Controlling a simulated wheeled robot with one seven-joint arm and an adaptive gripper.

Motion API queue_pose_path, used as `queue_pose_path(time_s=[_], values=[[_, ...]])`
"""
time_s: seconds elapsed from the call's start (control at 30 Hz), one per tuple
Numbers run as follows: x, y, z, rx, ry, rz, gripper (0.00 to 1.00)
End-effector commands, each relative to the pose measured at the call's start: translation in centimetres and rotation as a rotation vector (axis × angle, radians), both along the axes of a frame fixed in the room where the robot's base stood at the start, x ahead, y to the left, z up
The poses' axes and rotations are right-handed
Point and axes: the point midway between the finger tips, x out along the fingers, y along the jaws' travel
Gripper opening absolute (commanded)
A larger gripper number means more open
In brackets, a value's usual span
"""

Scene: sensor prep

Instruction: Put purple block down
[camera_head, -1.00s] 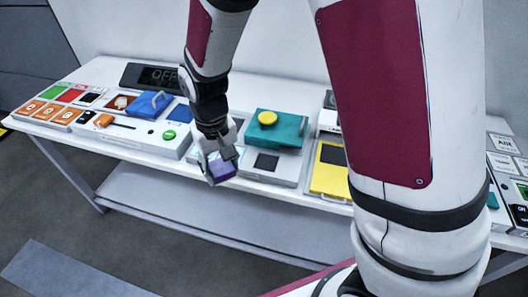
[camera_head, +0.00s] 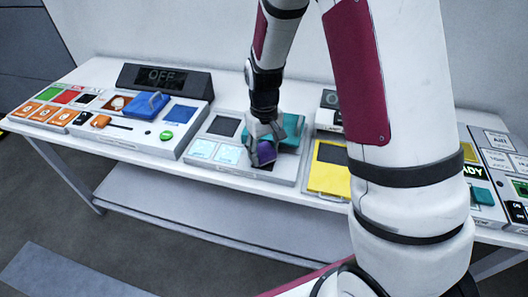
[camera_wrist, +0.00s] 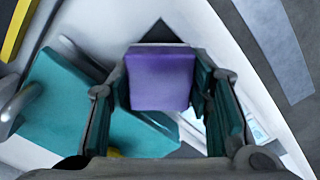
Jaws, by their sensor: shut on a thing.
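The purple block (camera_head: 266,152) is between the fingers of my gripper (camera_head: 264,146), over the middle panel on the table. In the wrist view the purple block (camera_wrist: 160,80) sits between the two teal-padded fingers of my gripper (camera_wrist: 162,92). A dark square (camera_wrist: 160,36) shows just beyond the block in the wrist view. The block appears at or just above that dark square; I cannot tell whether it touches. The teal block (camera_head: 292,131) lies behind and beside my gripper, and it shows large at left in the wrist view (camera_wrist: 75,100).
The middle panel (camera_head: 286,176) also has a dark square (camera_head: 224,126) and lit pale tiles (camera_head: 201,149). A yellow-framed panel (camera_head: 328,181) stands to the right.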

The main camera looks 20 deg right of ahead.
Motion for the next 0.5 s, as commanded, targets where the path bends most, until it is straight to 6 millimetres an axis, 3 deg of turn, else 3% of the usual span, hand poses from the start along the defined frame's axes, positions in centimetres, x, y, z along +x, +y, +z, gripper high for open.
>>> queue_pose_path(time_s=[0.07, 0.5], values=[[-0.04, -0.01, -0.83, 0.0, 0.001, 0.0, 0.14], [0.0, 0.01, -1.43, 0.0, 0.0, -0.001, 0.14]])
